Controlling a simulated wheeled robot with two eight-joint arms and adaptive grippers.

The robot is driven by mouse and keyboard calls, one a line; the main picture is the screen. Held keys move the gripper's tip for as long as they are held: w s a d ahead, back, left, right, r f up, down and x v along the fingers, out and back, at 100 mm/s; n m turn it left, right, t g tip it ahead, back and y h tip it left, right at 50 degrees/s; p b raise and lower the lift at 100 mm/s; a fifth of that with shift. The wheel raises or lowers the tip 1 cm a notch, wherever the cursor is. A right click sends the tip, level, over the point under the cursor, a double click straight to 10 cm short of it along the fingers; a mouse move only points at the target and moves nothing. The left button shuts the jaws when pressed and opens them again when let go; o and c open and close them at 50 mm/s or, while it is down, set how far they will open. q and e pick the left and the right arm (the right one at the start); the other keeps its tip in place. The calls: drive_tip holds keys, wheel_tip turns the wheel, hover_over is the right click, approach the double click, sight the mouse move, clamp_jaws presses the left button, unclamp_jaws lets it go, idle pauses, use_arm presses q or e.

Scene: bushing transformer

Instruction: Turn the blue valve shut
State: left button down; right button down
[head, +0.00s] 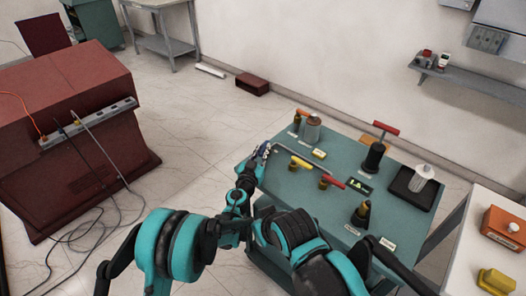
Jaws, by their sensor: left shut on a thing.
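The teal workbench (290,196) carries several small valves and fittings. The blue valve shows only as a small blue patch (263,149) at the bench's left edge, mostly hidden by my left gripper. My left gripper (258,160) is at that edge, shut on the blue valve; its fingers are small and dark here, and the handle's exact angle cannot be told. My right arm (300,238) reaches across the lower middle towards the right; its gripper is not in view.
Near the gripper on the bench stand a yellow-handled valve (301,163), a red-handled valve (333,182), a grey cylinder (312,130) and a black post (375,156). A black tray (402,193) is at right. A dark red cabinet (80,85) stands left, with open floor between.

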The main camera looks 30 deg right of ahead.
use_arm(q)
drive_tip(key=c, duration=1.5)
unclamp_jaws()
drive_tip(key=shift+c, duration=0.2)
drive_tip(key=v, duration=1.2)
